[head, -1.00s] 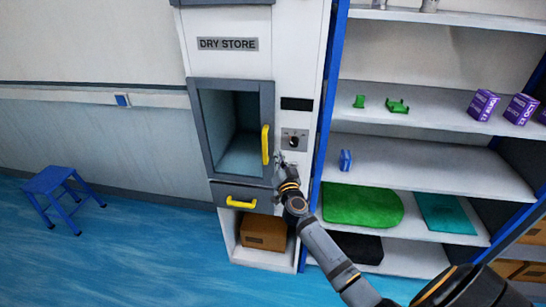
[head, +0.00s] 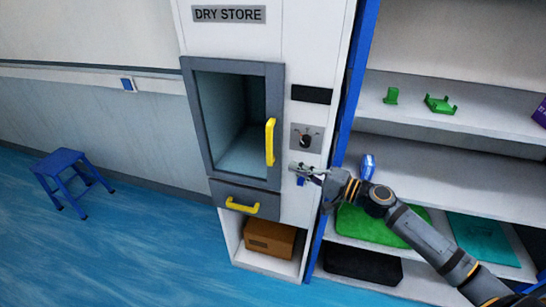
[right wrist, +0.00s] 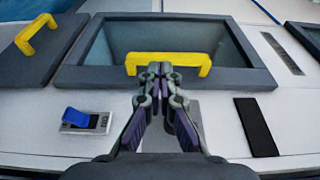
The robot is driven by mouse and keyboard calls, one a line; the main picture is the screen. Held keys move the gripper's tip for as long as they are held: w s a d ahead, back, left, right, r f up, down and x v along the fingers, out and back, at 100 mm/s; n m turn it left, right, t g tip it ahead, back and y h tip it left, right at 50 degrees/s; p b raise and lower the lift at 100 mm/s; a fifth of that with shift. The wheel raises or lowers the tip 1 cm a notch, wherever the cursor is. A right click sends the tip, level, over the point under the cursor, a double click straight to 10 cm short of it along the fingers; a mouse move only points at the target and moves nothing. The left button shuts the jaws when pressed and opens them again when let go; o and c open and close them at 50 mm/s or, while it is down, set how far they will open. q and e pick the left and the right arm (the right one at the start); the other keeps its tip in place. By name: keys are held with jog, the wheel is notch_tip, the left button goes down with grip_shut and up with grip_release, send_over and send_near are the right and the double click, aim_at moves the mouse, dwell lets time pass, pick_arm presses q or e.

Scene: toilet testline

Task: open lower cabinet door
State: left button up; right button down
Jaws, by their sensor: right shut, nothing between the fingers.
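The tall white DRY STORE cabinet (head: 300,40) has a grey-framed window door (head: 197,130) with a yellow upright handle (head: 270,142). The door looks shut. Below it is a grey front panel (head: 222,192) with a yellow level handle (head: 242,206), also shut. My right gripper (head: 298,170) is shut and empty, at the cabinet face to the right of and below the door handle. In the right wrist view its fingertips (right wrist: 160,68) overlap the door handle (right wrist: 190,60); whether they touch it I cannot tell. My left gripper is not in view.
A dark knob (head: 305,141) on a plate and a black display (head: 311,94) sit right of the door. A blue switch (right wrist: 76,117) shows in the wrist view. An open shelf (head: 450,150) stands close on the right. A blue stool (head: 65,175) stands left; the floor between is clear.

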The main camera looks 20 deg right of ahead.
aim_at(271, 157)
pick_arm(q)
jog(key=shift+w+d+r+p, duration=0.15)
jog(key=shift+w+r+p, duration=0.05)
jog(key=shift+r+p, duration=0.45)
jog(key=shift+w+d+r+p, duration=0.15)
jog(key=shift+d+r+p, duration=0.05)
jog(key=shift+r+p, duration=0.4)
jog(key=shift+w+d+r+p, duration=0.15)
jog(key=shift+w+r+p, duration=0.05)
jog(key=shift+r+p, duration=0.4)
pick_arm(e)
jog(key=shift+w+d+f+x, duration=0.1)
jog(key=shift+x, duration=1.45)
jog(key=shift+w+d+f+x, duration=0.1)
jog(key=shift+x, duration=1.45)
jog(key=shift+w+d+f+x, duration=0.1)
jog(key=shift+x, duration=1.5)
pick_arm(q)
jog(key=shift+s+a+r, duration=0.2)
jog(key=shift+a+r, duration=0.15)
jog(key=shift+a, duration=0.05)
pick_arm(e)
jog(key=shift+s+a+m+h, duration=0.3)
jog(key=shift+s+a, duration=0.05)
jog(key=shift+s, duration=0.05)
